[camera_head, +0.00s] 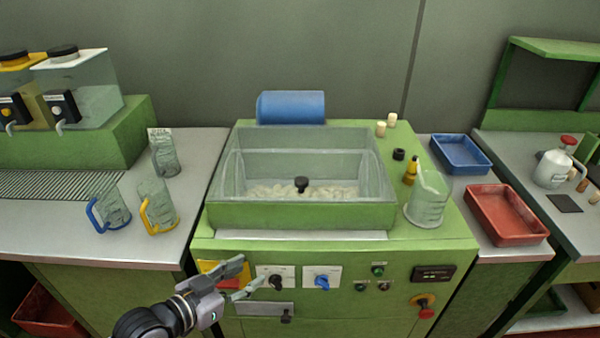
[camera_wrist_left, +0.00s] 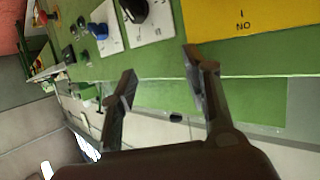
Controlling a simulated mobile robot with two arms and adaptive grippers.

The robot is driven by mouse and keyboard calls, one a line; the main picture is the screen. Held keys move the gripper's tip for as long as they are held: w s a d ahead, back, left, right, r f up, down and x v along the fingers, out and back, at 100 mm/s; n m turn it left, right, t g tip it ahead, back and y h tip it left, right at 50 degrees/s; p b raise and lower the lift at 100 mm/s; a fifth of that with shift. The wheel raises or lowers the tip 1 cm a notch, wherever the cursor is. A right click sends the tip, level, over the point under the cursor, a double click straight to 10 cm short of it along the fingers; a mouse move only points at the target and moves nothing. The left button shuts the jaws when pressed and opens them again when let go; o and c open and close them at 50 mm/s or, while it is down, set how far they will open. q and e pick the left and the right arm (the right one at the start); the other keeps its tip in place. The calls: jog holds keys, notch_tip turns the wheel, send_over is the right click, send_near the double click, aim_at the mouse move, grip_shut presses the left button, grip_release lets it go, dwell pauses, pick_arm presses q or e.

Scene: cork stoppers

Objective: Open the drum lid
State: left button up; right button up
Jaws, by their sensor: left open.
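The drum is a clear-walled tub (camera_head: 225,180) set in the top of a green machine, with pale cork stoppers (camera_head: 270,191) inside. A black knob (camera_head: 301,184) shows at its front middle and seems to belong to the see-through lid. The lid's edges are hard to make out, so I cannot tell surely how it sits. My left gripper (camera_head: 252,273) is open and empty, below and left of the knob, in front of the machine's control panel. In the left wrist view the spread fingers (camera_wrist_left: 160,70) face the green panel. My right gripper is not in view.
The panel has a black dial (camera_head: 277,282), a blue dial (camera_head: 322,283) and a red stop knob (camera_head: 424,304). A clear jug (camera_head: 428,200) and a yellow-black bottle (camera_head: 411,171) stand right of the tub. A blue roll (camera_head: 291,107) lies behind. Handled jugs (camera_head: 158,206) stand left.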

aim_at(297, 183)
pick_arm(q)
jog(key=w+r+m+t+h, duration=0.2)
jog(key=w+r+h, duration=0.15)
jog(key=r, duration=1.05)
jog(key=shift+h, duration=0.35)
jog(key=p+x, duration=0.1)
jog(key=x, duration=0.4)
jog(key=p+x, duration=0.2)
jog(key=x, duration=0.4)
jog(key=p+x, duration=0.1)
jog(key=x, duration=0.4)
jog(key=shift+d+f, duration=0.3)
jog(key=shift+d, duration=0.1)
jog(key=shift+c, duration=0.6)
grip_shut()
